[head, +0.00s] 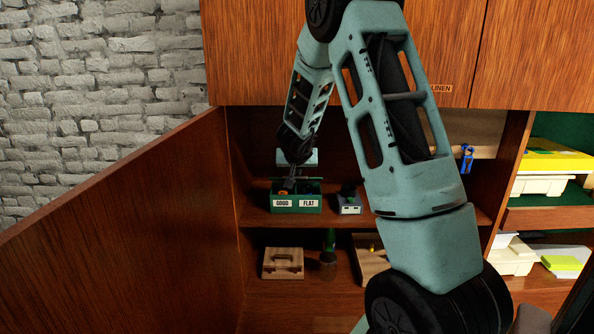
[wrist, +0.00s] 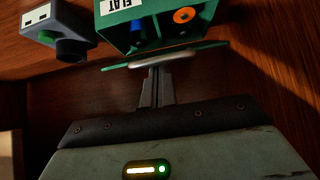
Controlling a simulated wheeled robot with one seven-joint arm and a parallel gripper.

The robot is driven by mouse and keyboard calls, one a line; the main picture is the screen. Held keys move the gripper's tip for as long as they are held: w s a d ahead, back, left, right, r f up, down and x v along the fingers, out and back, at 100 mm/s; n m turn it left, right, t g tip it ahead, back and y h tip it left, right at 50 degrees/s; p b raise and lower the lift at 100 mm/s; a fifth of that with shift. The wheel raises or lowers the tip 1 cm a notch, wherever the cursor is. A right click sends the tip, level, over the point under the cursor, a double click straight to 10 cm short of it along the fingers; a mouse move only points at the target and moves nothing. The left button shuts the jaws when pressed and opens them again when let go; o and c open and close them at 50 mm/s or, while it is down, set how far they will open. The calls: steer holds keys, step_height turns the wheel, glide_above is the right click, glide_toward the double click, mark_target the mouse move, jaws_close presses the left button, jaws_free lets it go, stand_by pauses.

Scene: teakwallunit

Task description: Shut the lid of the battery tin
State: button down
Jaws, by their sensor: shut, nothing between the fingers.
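The battery tin (head: 297,210) is a green box with white GOOD and FLAT labels on its front, on the upper shelf of the cabinet. In the wrist view the tin (wrist: 172,22) shows upside down, open, with a blue battery (wrist: 139,32) and an orange-ended one (wrist: 184,15) inside. Its green lid (wrist: 205,51) shows nearly edge-on, standing away from the opening, with a pale strip along it. My gripper (wrist: 158,72) is shut and empty, fingertips at the pale strip; I cannot tell whether they touch. In the head view my gripper (head: 290,184) is over the tin.
A grey device with a dark knob (head: 349,203) stands right of the tin, also in the wrist view (wrist: 65,35). A wooden box (head: 283,263) and a dark green-topped item (head: 328,257) stand on the shelf below. The cabinet's side panel (head: 130,245) rises at the left.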

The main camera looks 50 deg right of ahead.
steer(key=shift+f+b, duration=0.15)
steer(key=shift+b, duration=0.25)
steer(key=shift+s+a+f+b, duration=0.15)
steer(key=shift+a+f+b, duration=0.05)
steer(key=shift+b, duration=0.7)
steer(key=shift+a+f+h+b, duration=0.15)
steer(key=shift+h+b, duration=0.15)
steer(key=shift+b, duration=0.35)
steer(key=shift+s+a+f+t+h+b, duration=0.4)
steer(key=shift+f+b, duration=0.55)
steer(key=shift+b, duration=1.65)
steer(key=shift+s+a+f+t+h+b, duration=0.2)
steer(key=shift+f+t+h+b, duration=0.6)
steer(key=shift+b, duration=1.75)
steer(key=shift+s+a+f+t+h+b, duration=0.3)
steer(key=shift+f+b, duration=0.85)
steer(key=shift+b, duration=1.45)
steer(key=shift+f, duration=0.2)
steer(key=shift+s, duration=0.1)
